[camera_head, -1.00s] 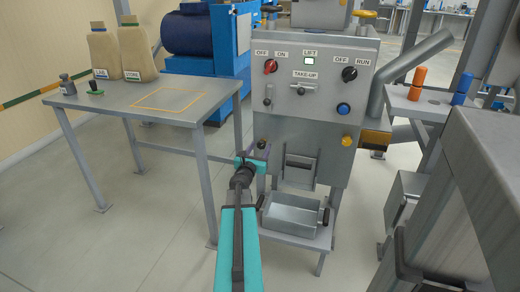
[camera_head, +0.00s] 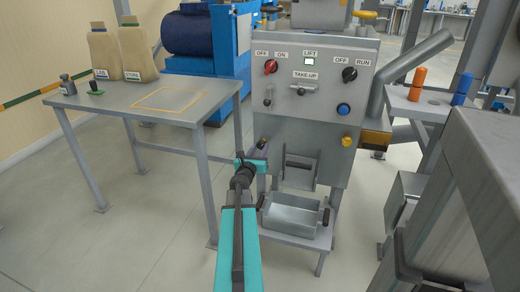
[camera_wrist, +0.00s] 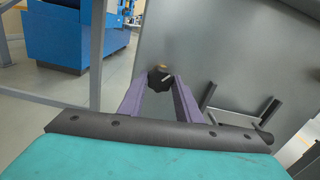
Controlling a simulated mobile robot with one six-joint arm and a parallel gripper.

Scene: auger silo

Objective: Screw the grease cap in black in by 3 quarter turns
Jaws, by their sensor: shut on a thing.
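The black grease cap (camera_wrist: 158,80) is a small, dark, faceted cap with a pale mark, low on the grey machine's front panel. A bit of brass-coloured material shows just above it in the wrist view. My gripper (camera_wrist: 160,83) has its two purple fingers shut on the cap, one on each side. In the head view my gripper (camera_head: 261,147) reaches the lower left of the machine front, and the cap is hidden there or too small to make out.
The grey machine panel (camera_head: 325,75) carries switches and knobs. Right of my gripper are a hinged flap (camera_head: 299,175) and a grey bin (camera_head: 290,218) on a low stand. A grey table (camera_head: 115,102) with two jugs stands left. Open floor lies between.

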